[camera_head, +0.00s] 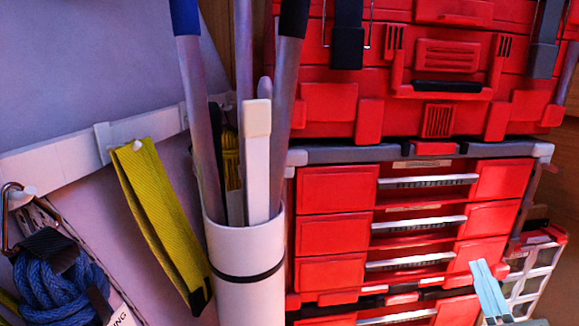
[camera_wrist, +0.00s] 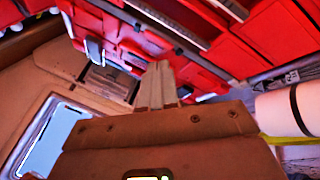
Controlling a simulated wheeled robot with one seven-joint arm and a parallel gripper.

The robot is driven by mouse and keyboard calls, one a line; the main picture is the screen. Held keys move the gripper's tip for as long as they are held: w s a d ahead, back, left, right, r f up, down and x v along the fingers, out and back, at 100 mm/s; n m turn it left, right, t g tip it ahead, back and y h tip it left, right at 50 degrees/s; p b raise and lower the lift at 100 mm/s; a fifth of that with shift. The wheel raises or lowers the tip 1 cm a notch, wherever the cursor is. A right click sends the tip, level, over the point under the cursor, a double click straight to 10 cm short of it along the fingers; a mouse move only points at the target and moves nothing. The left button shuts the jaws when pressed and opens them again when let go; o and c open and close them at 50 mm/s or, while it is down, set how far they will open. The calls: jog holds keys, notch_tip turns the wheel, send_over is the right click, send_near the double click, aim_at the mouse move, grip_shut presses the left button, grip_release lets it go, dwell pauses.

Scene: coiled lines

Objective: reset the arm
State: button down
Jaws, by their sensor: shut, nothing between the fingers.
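My gripper shows in the wrist view (camera_wrist: 158,68), its two pale fingers pressed together with nothing between them. In the head view, the pale blue fingers (camera_head: 480,268) rise at the lower right, in front of the red drawer stack (camera_head: 330,230). Their tips point up, and no contact with the drawers can be made out. The rest of my arm is mostly below the head view's bottom edge.
A white tube (camera_head: 245,290) holds several upright poles left of the drawers. A yellow strap (camera_head: 165,220) and a coiled blue rope (camera_head: 60,285) hang from a rail at the left. A pale metal frame (camera_head: 530,285) stands right of my fingers.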

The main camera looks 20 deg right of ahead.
jog(key=s+a+f+m+g+y, duration=0.2)
jog(key=s+a+f+g+y, duration=0.2)
jog(key=s+a+f, duration=0.7)
jog(key=s+a+m+g+y, duration=0.1)
jog(key=s+a+g+y, duration=0.2)
jog(key=s, duration=1.1)
jog(key=shift+a+f+m+g, duration=0.2)
jog(key=shift+f+m+g, duration=0.1)
jog(key=shift+f+g, duration=0.25)
jog(key=shift+s+r, duration=0.1)
